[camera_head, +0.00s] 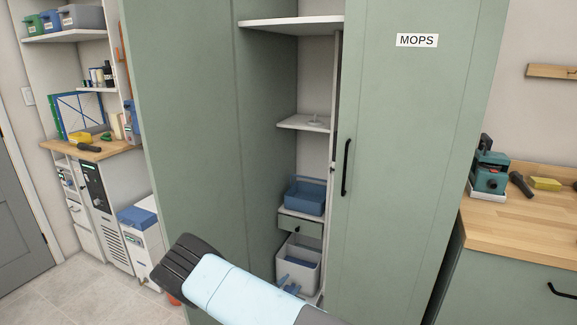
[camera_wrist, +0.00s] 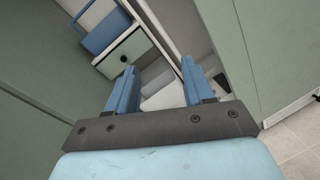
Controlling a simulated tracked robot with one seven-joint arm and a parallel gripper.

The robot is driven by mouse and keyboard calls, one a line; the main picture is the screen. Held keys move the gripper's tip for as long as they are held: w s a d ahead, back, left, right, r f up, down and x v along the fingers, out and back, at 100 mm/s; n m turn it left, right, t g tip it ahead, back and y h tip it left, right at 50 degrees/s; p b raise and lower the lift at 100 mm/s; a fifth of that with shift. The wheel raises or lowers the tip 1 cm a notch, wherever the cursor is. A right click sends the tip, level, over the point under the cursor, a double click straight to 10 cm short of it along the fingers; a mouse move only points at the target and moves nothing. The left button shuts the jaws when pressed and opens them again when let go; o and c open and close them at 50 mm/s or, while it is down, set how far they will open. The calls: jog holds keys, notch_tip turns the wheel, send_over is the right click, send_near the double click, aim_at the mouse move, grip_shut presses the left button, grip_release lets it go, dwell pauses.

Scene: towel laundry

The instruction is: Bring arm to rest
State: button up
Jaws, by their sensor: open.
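My gripper (camera_wrist: 159,78) shows in the wrist view with its two blue fingers apart and nothing between them. It points toward the lower part of the tall green cabinet (camera_head: 190,150), which has an open bay. In the head view my light blue arm crosses the bottom of the picture, in front of the cabinet. Small blue pieces show by the grey bin there; I cannot tell whether they are my fingertips. In the wrist view a small drawer (camera_wrist: 133,48) with a dark knob lies beyond the fingers.
A door marked MOPS (camera_head: 410,150) stands right of the open bay. Inside are a blue tray (camera_head: 305,196) and a grey bin (camera_head: 310,274). A wooden worktop (camera_head: 520,225) is at right, a white unit with a blue lid (camera_head: 138,215) at left. Floor shows at lower left.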

jog(key=s+d+r+m+g, duration=0.35)
jog(key=d+r+m, duration=0.2)
jog(key=r, duration=0.65)
jog(key=s+d+r+m+g+y, duration=0.15)
jog(key=d+r+m+g, duration=0.45)
jog(key=r, duration=0.6)
jog(key=s+d+r+m+g, duration=0.4)
jog(key=d+r, duration=0.3)
jog(key=r, duration=0.5)
jog(key=s+d+r+m+y, duration=0.3)
jog(key=s+r, duration=0.3)
jog(key=r, duration=0.1)
jog(key=s+d+r+m+y, duration=0.2)
jog(key=s+r, duration=0.5)
jog(key=s+r+m+t+y, duration=0.1)
jog(key=s+r+t, duration=0.1)
jog(key=s, duration=0.5)
jog(key=s+r+m+t+y, duration=0.2)
jog(key=s+r, duration=0.2)
jog(key=s, duration=0.3)
jog(key=shift+a+r+t, duration=0.2)
jog(key=shift+r+t, duration=0.1)
jog(key=shift+t, duration=0.05)
jog(key=shift+s+m+y, duration=0.2)
jog(key=shift+m+y, duration=0.05)
jog(key=shift+c, duration=0.9)
jog(key=shift+a, duration=0.15)
